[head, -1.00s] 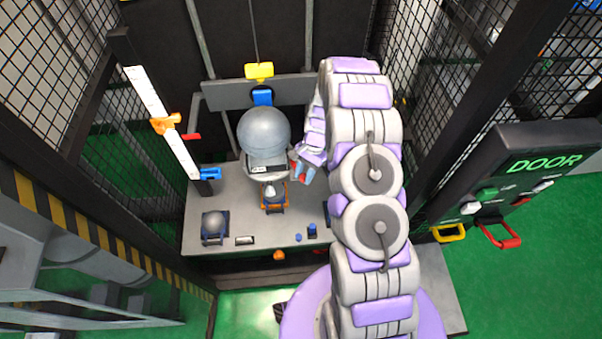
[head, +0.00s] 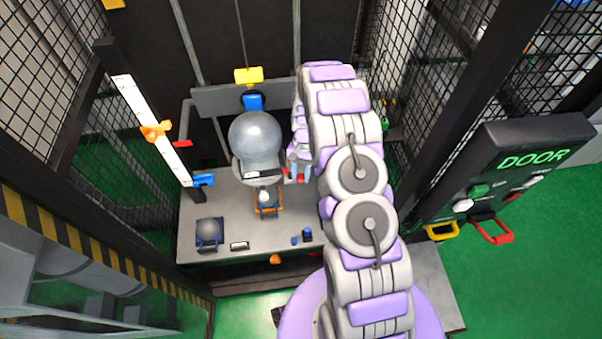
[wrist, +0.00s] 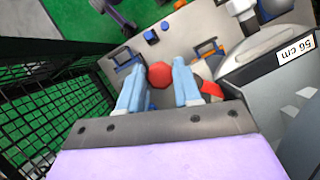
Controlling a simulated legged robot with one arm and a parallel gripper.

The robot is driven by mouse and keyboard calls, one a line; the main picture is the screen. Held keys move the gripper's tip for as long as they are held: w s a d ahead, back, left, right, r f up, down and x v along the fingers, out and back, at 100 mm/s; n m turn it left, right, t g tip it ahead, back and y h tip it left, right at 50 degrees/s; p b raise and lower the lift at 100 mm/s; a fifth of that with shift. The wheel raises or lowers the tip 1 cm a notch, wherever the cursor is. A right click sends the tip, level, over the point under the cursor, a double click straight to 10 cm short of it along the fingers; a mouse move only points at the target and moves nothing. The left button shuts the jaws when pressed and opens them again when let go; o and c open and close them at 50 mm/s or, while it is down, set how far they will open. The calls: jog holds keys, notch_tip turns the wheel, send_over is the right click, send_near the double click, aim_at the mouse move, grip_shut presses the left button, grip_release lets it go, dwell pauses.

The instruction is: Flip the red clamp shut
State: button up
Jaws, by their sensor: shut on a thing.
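The red clamp shows as a round red knob (wrist: 160,75) between my fingertips in the wrist view, with another red part (wrist: 207,72) just right of the right finger. In the head view a small red bit of the clamp (head: 287,174) shows beside the grey holder under the large ball. My gripper (wrist: 159,70) has pale blue fingers either side of the knob and is shut on it. In the head view my gripper (head: 298,171) is at the right side of the holder, partly hidden by my arm. The clamp's hinge is hard to make out.
The large grey ball (head: 255,137) sits in a holder (head: 256,170) at the tower's middle, close left of my gripper. Mesh walls flank the bench, with a DOOR panel (head: 534,160) at right.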

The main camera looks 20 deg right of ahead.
jog(key=shift+w, duration=0.1)
jog(key=o, duration=1)
jog(key=shift+a, duration=0.15)
jog(key=shift+o, duration=0.2)
jog(key=shift+r, duration=0.1)
jog(key=v, duration=1.7)
jog(key=shift+p, duration=0.4)
jog(key=shift+r, duration=0.1)
